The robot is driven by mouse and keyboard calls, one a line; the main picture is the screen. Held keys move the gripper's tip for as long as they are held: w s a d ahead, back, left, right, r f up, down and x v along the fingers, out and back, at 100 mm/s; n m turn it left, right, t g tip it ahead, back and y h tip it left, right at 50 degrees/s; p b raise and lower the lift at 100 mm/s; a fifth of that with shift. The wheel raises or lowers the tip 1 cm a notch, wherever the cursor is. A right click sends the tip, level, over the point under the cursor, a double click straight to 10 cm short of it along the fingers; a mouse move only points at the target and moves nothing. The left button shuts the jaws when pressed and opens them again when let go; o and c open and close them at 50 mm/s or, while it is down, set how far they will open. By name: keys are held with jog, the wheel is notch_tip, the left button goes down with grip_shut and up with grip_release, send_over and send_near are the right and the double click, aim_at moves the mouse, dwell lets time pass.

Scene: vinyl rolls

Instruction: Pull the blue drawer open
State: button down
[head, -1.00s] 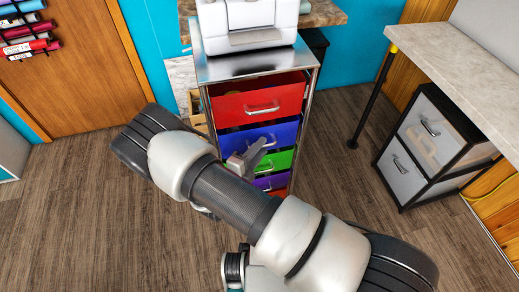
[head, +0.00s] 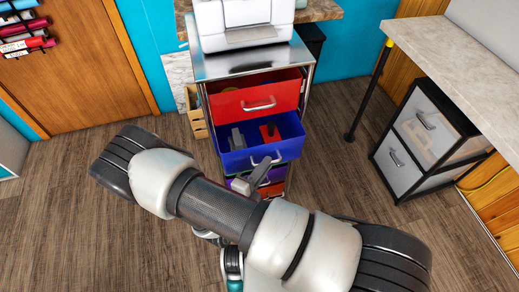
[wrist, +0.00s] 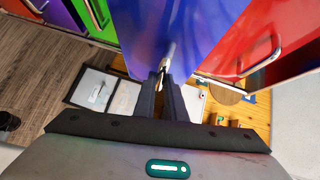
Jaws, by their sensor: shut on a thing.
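The blue drawer (head: 291,150) stands well out from the metal-framed drawer cart, below the red drawer. Its inside shows a grey thing (head: 237,139) and a red thing (head: 269,133). My gripper (head: 257,175) is in front of the blue drawer, partly hidden by my arm. In the wrist view my gripper's dark fingers (wrist: 166,92) are shut on the drawer's metal handle (wrist: 166,60), against the blue front (wrist: 180,25).
The red drawer (head: 240,103) above is slightly open. Purple and orange drawers show below. A printer-like white machine (head: 240,25) stands on the cart. A white-fronted drawer unit (head: 400,160) is at the right under a counter (head: 470,75). Wooden floor is free at left.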

jog(key=s+d, duration=0.2)
jog(key=s, duration=0.6)
jog(key=s+d, duration=0.2)
jog(key=s, duration=0.6)
jog(key=shift+s+d, duration=0.35)
jog(key=shift+d, duration=0.05)
jog(key=c, duration=1.8)
grip_release()
jog(key=v, duration=1.7)
jog(key=shift+s, duration=0.25)
jog(key=shift+a, duration=0.1)
